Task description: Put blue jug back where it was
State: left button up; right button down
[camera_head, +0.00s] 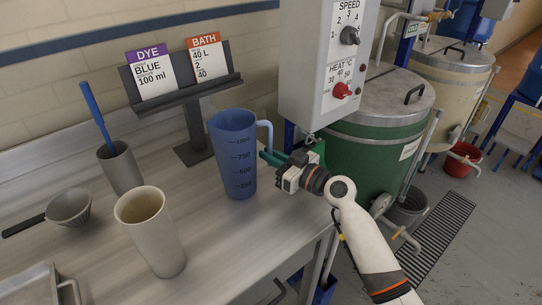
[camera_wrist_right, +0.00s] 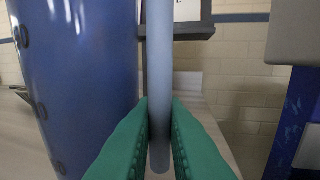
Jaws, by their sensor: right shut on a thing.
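The blue jug (camera_head: 232,155) with volume marks stands upright at the right part of the steel bench, in front of the card stand. I cannot tell whether its base touches the bench. My right gripper (camera_head: 272,158) is shut on the jug's handle, on the jug's right side. In the right wrist view the green fingers (camera_wrist_right: 160,135) close on both sides of the pale blue handle (camera_wrist_right: 160,70), and the jug's body (camera_wrist_right: 75,80) fills the left. My left gripper is not in view.
A beige cup (camera_head: 150,235), a grey cup with a blue stirrer (camera_head: 120,168) and a strainer (camera_head: 68,207) stand on the bench (camera_head: 215,245). The card stand (camera_head: 195,145) is behind the jug. A control box (camera_head: 325,65) and a green vat (camera_head: 370,140) are at the right.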

jog(key=shift+f+b, duration=0.15)
jog(key=shift+b, duration=0.15)
jog(key=c, duration=1.5)
grip_release()
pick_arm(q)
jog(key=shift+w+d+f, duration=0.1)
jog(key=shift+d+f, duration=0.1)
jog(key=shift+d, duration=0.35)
